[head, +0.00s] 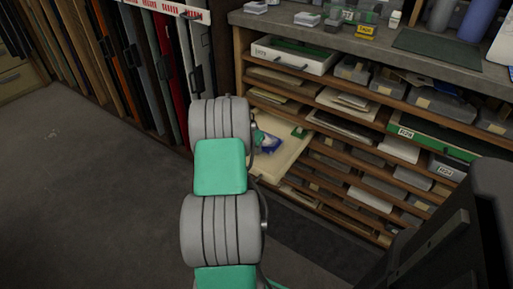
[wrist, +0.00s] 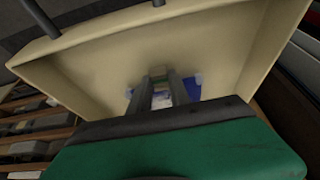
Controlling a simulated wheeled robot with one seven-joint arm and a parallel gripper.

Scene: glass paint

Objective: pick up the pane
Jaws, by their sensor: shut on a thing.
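A beige tray (head: 284,160) sticks out from the shelf rack in the head view. A small blue and white piece, which looks like the pane (head: 268,147), shows in it just right of my arm. In the wrist view the tray's inside (wrist: 95,75) fills most of the picture. My gripper (wrist: 160,78) reaches down into it, with its two dark fingers close together and shut on the pane. A pale part of the pane shows between the fingers, and a blue part (wrist: 193,88) shows right of them. The fingers hide much of it. My arm hides most of the gripper in the head view.
The shelf rack (head: 340,150) holds several trays and boxes under a cluttered worktop (head: 395,50). Tall upright panels (head: 160,65) with handles stand at the left. The grey floor (head: 90,200) is clear at the lower left.

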